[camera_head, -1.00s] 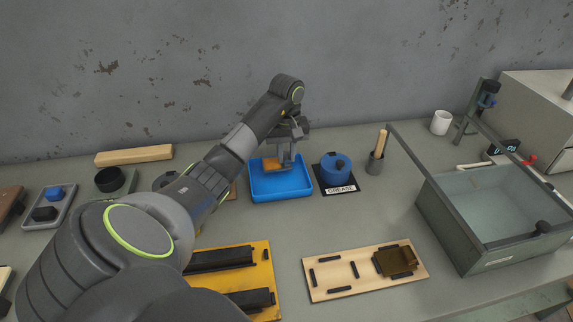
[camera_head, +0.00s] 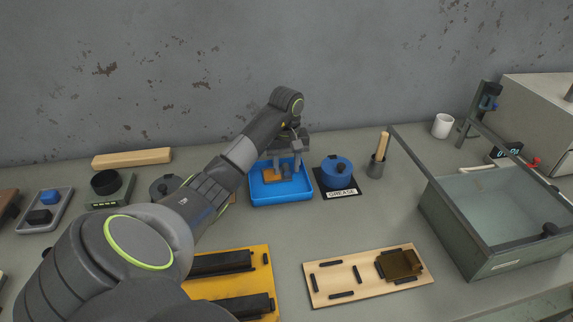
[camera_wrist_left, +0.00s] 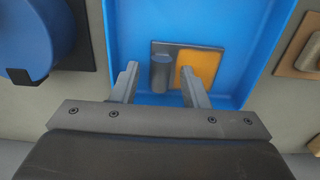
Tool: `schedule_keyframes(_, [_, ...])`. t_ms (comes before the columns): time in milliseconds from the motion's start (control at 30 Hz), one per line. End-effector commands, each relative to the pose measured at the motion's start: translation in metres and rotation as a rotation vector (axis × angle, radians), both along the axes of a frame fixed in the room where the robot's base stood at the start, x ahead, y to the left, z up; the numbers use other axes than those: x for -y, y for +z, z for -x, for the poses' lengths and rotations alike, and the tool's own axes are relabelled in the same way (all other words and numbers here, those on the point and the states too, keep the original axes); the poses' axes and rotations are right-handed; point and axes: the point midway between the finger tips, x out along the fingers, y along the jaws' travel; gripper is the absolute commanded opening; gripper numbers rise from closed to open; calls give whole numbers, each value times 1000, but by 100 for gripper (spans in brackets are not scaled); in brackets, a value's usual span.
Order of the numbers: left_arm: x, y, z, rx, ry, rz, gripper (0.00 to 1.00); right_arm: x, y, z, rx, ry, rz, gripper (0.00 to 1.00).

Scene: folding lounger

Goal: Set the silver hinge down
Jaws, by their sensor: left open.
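The hinge, a grey plate with an orange-gold leaf and a dark grey barrel, is in the blue tray. In the left wrist view the hinge (camera_wrist_left: 199,68) lies flat on the floor of the blue tray (camera_wrist_left: 130,28). In the head view the hinge (camera_head: 270,174) shows mostly as its orange leaf, inside the tray (camera_head: 283,200). My left gripper (camera_head: 287,169) is over the tray with its jaws open. In the wrist view the open fingers (camera_wrist_left: 159,78) stand on either side of the barrel, with gaps showing. My right gripper is not in view.
A blue grease pot (camera_head: 337,168) stands close right of the tray, with a cup holding a wooden-handled tool (camera_head: 378,163) beyond. In front are a yellow fixture (camera_head: 262,272) and a wooden board with a brass-coloured part (camera_head: 400,263). A glass-walled tank (camera_head: 495,215) stands at right.

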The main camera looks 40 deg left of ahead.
Motion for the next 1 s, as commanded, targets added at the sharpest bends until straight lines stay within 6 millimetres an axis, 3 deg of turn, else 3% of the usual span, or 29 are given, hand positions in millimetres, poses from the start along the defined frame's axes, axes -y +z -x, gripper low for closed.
schedule_keyframes(267, [0,9,0,1,0,-1,41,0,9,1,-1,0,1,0])
schedule_keyframes(1000, [0,103,0,0,0,0,41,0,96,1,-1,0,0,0])
